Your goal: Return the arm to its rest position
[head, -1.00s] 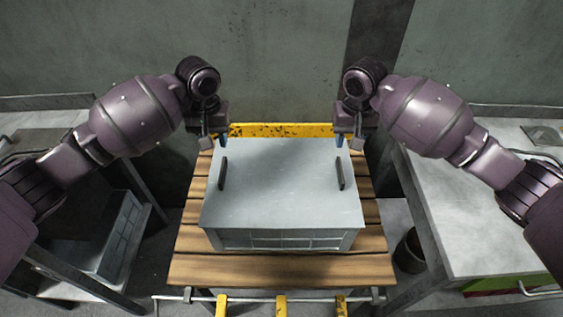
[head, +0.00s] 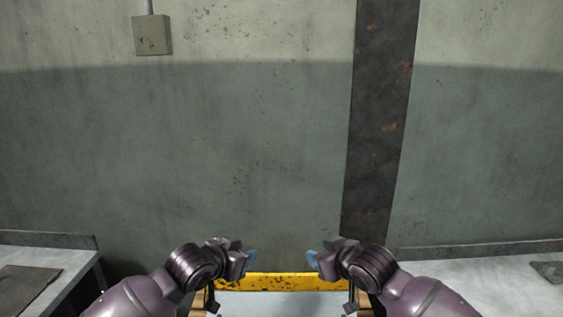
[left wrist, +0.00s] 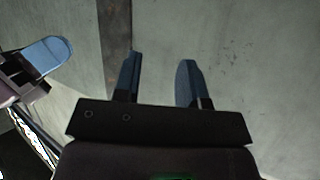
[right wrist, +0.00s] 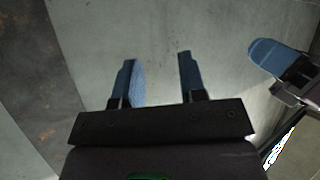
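My left gripper (head: 251,258) is at the bottom centre of the head view, its blue fingertips pointing inward. In the left wrist view its two blue fingers (left wrist: 160,80) stand apart with nothing between them. My right gripper (head: 313,259) faces it across a gap. In the right wrist view its two fingers (right wrist: 159,78) are also apart and empty. Each wrist view shows the other gripper at its side. A strip of the grey box's top (head: 284,305) shows between the arms at the bottom edge; the rest is out of view.
A yellow worn bar (head: 283,282) runs behind the box. Grey worktops stand at left (head: 65,268) and right (head: 480,279). The back wall (head: 240,160) carries a dark rusty column (head: 380,120) and a small junction box (head: 152,35). The space above the grippers is clear.

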